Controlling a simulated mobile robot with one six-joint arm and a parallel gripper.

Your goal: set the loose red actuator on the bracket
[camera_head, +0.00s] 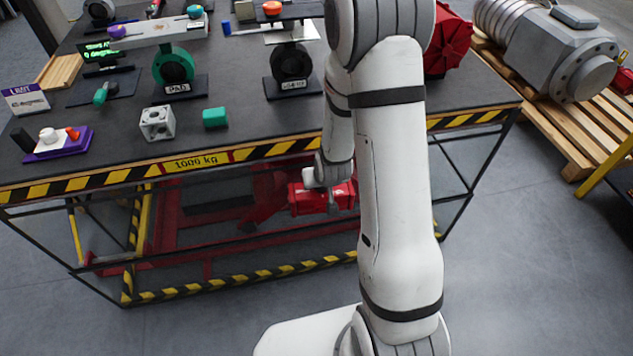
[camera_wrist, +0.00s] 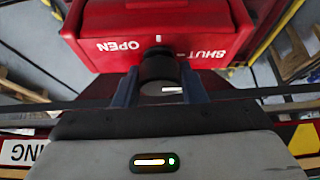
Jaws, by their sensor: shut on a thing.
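The loose red actuator (camera_head: 305,200) hangs in front of the table's front edge, below the tabletop, in the head view. In the wrist view the red actuator (camera_wrist: 200,20) fills the top, with OPEN and SHUT lettering upside down on its face. My gripper (camera_wrist: 160,88) is shut on the black stub (camera_wrist: 160,68) that sticks out of that face. In the head view my gripper (camera_head: 331,203) is small and partly hidden. A black valve (camera_head: 292,62) on the table carries a pale, bracket-like plate (camera_head: 293,34); I cannot tell if this is the bracket.
A green-ringed valve (camera_head: 173,66) with a grey bar stands left on the dark table (camera_head: 240,85). A grey block (camera_head: 157,122) and a green block (camera_head: 215,117) sit near its striped edge. A red part (camera_head: 448,42) stands behind my arm. A pallet with a large grey machine (camera_head: 550,50) is at right.

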